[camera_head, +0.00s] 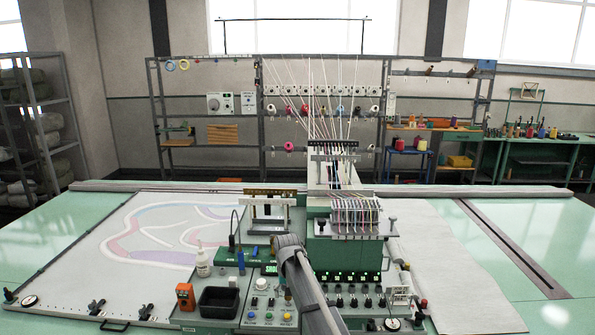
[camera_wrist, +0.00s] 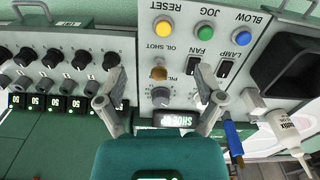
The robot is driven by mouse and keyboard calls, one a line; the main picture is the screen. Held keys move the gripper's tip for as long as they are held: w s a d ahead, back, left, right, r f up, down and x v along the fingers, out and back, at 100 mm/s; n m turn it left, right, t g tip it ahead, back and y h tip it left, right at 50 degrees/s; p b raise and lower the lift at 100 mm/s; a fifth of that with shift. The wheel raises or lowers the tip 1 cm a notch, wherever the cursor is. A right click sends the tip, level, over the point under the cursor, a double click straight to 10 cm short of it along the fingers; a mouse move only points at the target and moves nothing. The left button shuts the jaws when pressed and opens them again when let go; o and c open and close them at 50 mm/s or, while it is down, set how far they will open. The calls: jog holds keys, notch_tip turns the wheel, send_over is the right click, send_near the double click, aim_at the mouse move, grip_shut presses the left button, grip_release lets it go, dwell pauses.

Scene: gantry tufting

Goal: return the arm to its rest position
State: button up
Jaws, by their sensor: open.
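My gripper (camera_wrist: 160,84) is open in the wrist view, its two grey fingers spread apart with nothing held between them. It hangs over the control panel (camera_wrist: 146,22), and a knob and a small brass-coloured button show between the fingers. I cannot tell whether the fingers touch the panel. In the head view my arm (camera_head: 304,284) reaches over the control panel at the lower middle. The gripper itself cannot be made out there.
Colored buttons (camera_wrist: 205,28), a lit display (camera_wrist: 174,121) and a row of black knobs (camera_wrist: 82,57) lie close around the fingers. A black tray (camera_head: 218,303) and white bottle (camera_head: 202,263) stand left of the arm. The green tufting head (camera_head: 345,251) with threads rises behind.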

jog(key=s+d+f+b, duration=0.5)
jog(key=s+d, duration=0.5)
jog(key=s, duration=0.2)
jog(key=s+d+f+m+b, duration=0.1)
jog(key=s+d+f+b, duration=0.4)
jog(key=s+d, duration=0.5)
jog(key=shift+s+d+f, duration=0.15)
jog(key=shift+s+f, duration=0.25)
jog(key=shift+s, duration=1.15)
